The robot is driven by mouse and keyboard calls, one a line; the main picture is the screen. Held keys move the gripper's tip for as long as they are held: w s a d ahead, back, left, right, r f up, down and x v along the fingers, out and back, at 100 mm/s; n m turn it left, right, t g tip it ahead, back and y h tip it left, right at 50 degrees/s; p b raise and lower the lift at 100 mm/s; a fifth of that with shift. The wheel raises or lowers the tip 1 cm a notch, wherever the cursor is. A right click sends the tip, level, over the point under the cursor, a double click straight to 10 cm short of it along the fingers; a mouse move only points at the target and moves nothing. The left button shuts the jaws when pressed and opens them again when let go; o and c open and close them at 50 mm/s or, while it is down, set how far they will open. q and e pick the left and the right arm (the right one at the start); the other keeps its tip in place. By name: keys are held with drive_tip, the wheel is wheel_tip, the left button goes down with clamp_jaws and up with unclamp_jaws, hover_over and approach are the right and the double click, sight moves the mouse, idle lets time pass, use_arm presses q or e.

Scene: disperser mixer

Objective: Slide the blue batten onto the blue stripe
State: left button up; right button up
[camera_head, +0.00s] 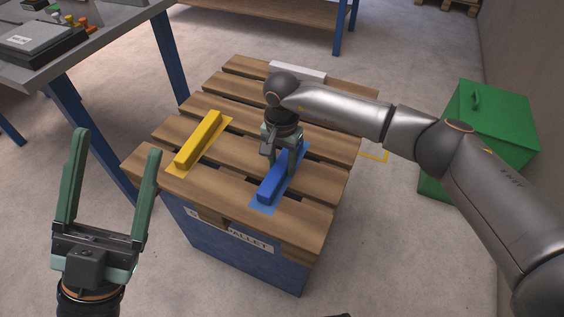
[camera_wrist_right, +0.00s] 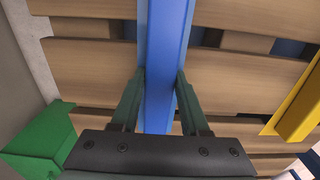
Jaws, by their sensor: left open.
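The blue batten (camera_head: 272,186) lies along the blue stripe (camera_head: 258,207) on the wooden pallet top. Stripe shows past its near end and along its right side near the far end (camera_head: 302,152). My right gripper (camera_head: 285,165) points down over the batten's far part and hides some of it. In the right wrist view, its fingers (camera_wrist_right: 158,90) stand one on each side of the batten (camera_wrist_right: 165,40) and appear to press against it. My left gripper (camera_head: 115,145) is open and empty, in the air left of the pallet.
A yellow batten (camera_head: 199,139) lies on a yellow stripe (camera_head: 171,171) to the left on the pallet (camera_head: 235,185). A white bar (camera_head: 298,70) is at the pallet's far edge. A green box (camera_head: 490,125) stands on the right. A workbench (camera_head: 100,45) is at upper left.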

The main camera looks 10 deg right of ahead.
drive_tip(key=o, duration=0.5)
drive_tip(key=shift+c, duration=0.2)
